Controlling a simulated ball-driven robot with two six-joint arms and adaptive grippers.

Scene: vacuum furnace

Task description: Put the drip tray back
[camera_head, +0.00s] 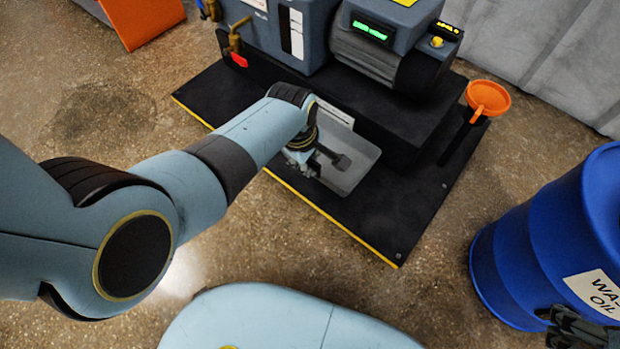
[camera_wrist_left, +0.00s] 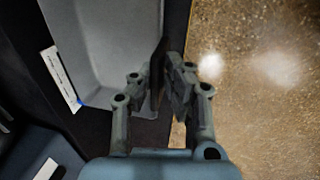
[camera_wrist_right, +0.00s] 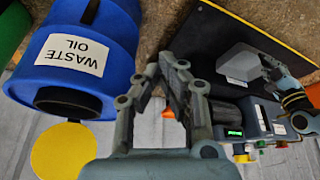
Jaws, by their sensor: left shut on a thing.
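The drip tray (camera_head: 357,172) is a shallow grey tray over the black base plate, in front of the pump's plinth. My left gripper (camera_head: 322,160) is at its near left side. In the left wrist view the tray (camera_wrist_left: 98,45) fills the upper left, and my left gripper (camera_wrist_left: 166,88) is shut on its side wall. I cannot tell whether the tray touches the plate. The tray also shows in the right wrist view (camera_wrist_right: 243,62).
The black base plate (camera_head: 375,225) has a yellow front edge. The pump (camera_head: 375,50) stands behind the tray. An orange funnel (camera_head: 488,97) is at the plate's right end. A blue waste oil drum (camera_head: 540,245) stands at the right. Brown floor lies free in front of the plate.

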